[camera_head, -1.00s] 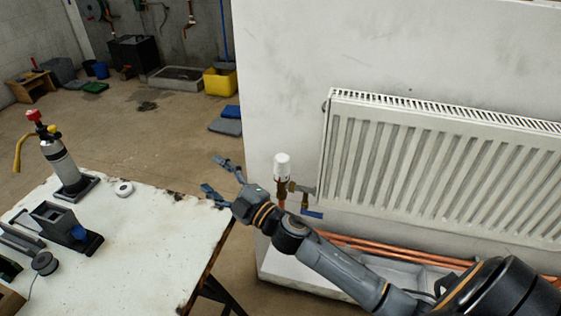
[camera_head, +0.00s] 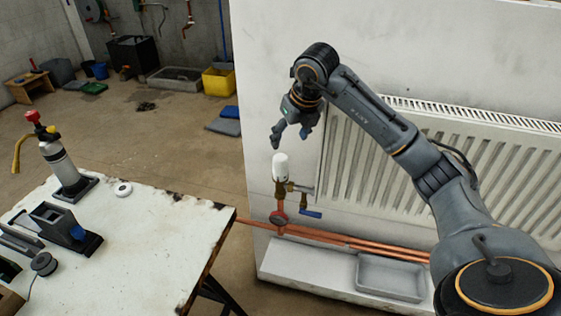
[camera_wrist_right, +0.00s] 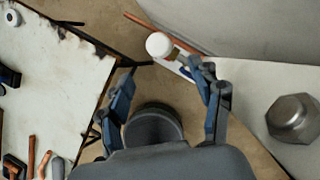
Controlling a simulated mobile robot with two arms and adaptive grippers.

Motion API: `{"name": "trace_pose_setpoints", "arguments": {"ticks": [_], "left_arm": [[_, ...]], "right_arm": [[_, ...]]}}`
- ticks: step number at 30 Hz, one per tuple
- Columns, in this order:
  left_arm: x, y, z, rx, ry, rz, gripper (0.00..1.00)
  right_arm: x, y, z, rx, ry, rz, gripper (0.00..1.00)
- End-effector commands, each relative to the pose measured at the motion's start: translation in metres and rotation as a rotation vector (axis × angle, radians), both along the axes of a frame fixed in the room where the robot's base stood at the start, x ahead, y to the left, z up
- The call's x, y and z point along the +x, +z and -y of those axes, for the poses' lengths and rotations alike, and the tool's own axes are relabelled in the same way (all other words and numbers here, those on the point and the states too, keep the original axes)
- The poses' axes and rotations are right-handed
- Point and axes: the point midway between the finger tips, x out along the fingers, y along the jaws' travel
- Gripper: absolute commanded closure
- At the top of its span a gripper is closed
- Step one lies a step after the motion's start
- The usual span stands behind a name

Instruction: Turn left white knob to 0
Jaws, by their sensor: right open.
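The white knob (camera_head: 281,166) stands upright on a brass valve at the left end of the radiator (camera_head: 440,170). It also shows in the right wrist view as a round white top (camera_wrist_right: 159,45), between and beyond the fingertips. My right gripper (camera_head: 291,137) is open and empty, pointing down just above the knob in the head view, not touching it. The fingers also show in the right wrist view (camera_wrist_right: 168,75). Any marks on the knob are too small to read. My left gripper is not in view.
Copper pipes (camera_head: 340,240) run low along the wall above a grey tray (camera_head: 390,277). A white table (camera_head: 140,250) with tools stands to the left.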

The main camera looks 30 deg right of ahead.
Motion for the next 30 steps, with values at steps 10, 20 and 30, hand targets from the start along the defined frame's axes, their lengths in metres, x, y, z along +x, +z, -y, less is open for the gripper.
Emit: {"name": "trace_pose_setpoints", "arguments": {"ticks": [10, 20, 30], "left_arm": [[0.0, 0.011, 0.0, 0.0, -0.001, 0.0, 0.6], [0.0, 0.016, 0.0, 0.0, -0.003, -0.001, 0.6], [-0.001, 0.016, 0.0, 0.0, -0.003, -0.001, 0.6]], "right_arm": [[0.026, -0.068, 0.0, 0.005, 0.004, -0.006, 0.35], [0.045, -0.11, 0.002, 0.005, 0.005, -0.002, 0.35], [0.047, -0.116, 0.002, 0.003, 0.006, 0.0, 0.35]]}}
